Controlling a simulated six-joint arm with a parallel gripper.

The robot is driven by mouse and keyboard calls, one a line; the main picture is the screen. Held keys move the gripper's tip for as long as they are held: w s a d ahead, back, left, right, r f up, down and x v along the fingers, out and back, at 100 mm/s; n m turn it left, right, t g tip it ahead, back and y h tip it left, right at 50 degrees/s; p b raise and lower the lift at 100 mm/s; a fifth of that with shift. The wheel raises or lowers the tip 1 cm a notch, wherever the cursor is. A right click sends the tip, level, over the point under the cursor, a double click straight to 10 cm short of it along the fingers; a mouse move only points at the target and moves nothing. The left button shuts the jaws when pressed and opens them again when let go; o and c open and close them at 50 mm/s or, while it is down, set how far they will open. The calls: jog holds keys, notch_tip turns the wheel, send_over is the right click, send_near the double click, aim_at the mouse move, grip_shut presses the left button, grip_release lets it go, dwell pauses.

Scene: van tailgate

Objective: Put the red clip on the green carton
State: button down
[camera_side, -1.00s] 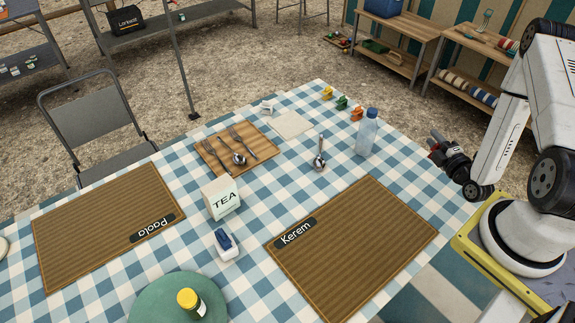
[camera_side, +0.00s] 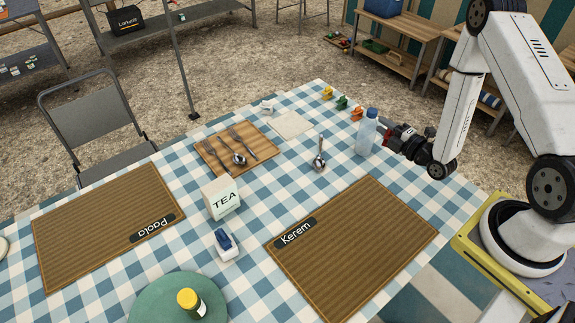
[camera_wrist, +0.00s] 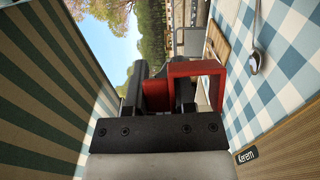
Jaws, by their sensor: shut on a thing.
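My gripper (camera_side: 386,133) is above the right edge of the checked table, just right of the water bottle in the side view. It is shut on a red clip (camera_wrist: 198,68), which shows between and beside the dark fingers in the wrist view. In the side view the clip is small and hard to make out. A pale carton marked TEA (camera_side: 222,199) stands upright near the table's middle, well left of my gripper. No plainly green carton shows; this pale one is the only carton I make out.
The clear blue bottle (camera_side: 367,134) stands close to my gripper. Yellow (camera_side: 327,93), green (camera_side: 341,102) and orange (camera_side: 357,114) clips sit at the far edge. A spoon (camera_side: 319,155), a cutlery board (camera_side: 207,158) and a blue-and-white object (camera_side: 226,244) lie around the carton.

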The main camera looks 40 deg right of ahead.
jog(key=w+a+r+n+g+y, duration=0.2)
jog(key=a+r+n+y, duration=0.15)
jog(key=a, duration=0.95)
jog(key=w+a+r+n+g+y, duration=0.15)
jog(key=a+y, duration=0.35)
jog(key=a, duration=0.7)
jog(key=w+a+r+n+g+y, duration=0.15)
jog(key=a+r+n+y, duration=0.25)
jog(key=a, duration=0.9)
send_over(211, 184)
jog(key=s, duration=0.1)
jog(key=f, duration=0.8)
jog(key=shift+s+d+f, duration=0.1)
jog(key=shift+d+f, duration=0.1)
jog(key=shift+f, duration=0.2)
jog(key=shift+w+a+f, duration=0.15)
jog(key=shift+w+f, duration=0.25)
jog(key=shift+f, duration=0.05)
jog(key=shift+f, duration=0.1)
jog(key=shift+w+a+f, duration=0.1)
jog(key=shift+w+f, duration=0.1)
jog(key=shift+f, duration=1.45)
